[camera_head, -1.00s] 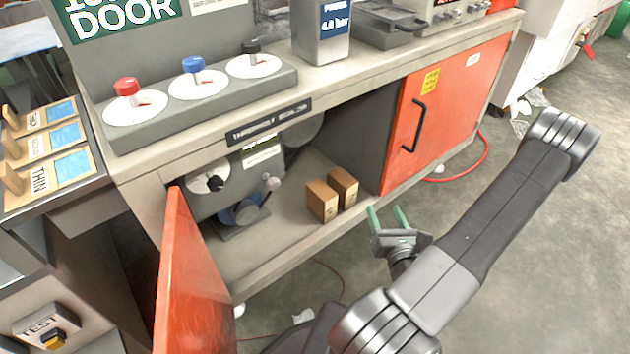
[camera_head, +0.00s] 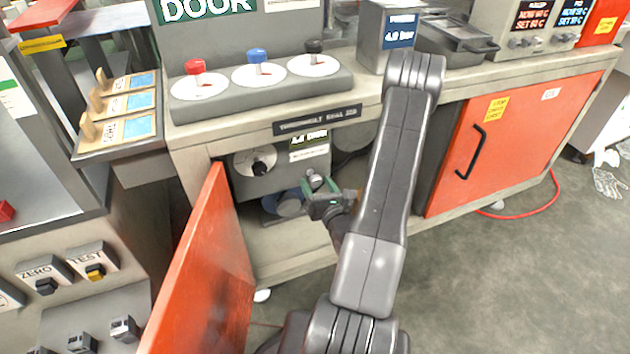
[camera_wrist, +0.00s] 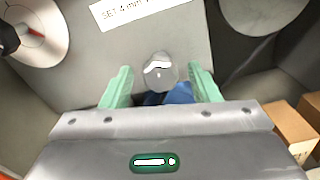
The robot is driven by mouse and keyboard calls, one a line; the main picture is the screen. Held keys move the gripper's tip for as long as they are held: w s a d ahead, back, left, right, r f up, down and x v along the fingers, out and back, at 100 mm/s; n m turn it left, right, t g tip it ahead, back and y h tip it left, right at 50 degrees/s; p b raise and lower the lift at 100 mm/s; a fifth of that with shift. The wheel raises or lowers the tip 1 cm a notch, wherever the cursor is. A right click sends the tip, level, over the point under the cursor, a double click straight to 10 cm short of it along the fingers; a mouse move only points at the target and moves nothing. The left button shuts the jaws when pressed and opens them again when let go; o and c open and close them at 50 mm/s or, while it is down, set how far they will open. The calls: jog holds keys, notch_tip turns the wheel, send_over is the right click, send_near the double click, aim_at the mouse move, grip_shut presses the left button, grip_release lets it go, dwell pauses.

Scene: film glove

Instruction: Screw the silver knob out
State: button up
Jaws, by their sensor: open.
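The silver knob (camera_wrist: 160,70) shows in the wrist view on the grey panel inside the cabinet. In that view it lies between the green fingertips of my gripper (camera_wrist: 160,84), with a gap on each side. My gripper (camera_head: 318,188) is open and reaches into the open cabinet in the head view. There the silver knob (camera_head: 315,180) shows as a small pale shape at the fingers, partly hidden. I cannot tell how deep the fingers reach around it.
A dial with a black pointer (camera_head: 257,165) is left of the knob. The open red door (camera_head: 207,265) stands at left. Something blue (camera_wrist: 180,94) lies below the knob. Brown boxes (camera_wrist: 290,130) sit at right in the wrist view. The closed red door (camera_head: 520,145) is at right.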

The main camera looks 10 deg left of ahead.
jog(key=shift+x, duration=1.05)
jog(key=c, duration=1)
jog(key=shift+o, duration=0.2)
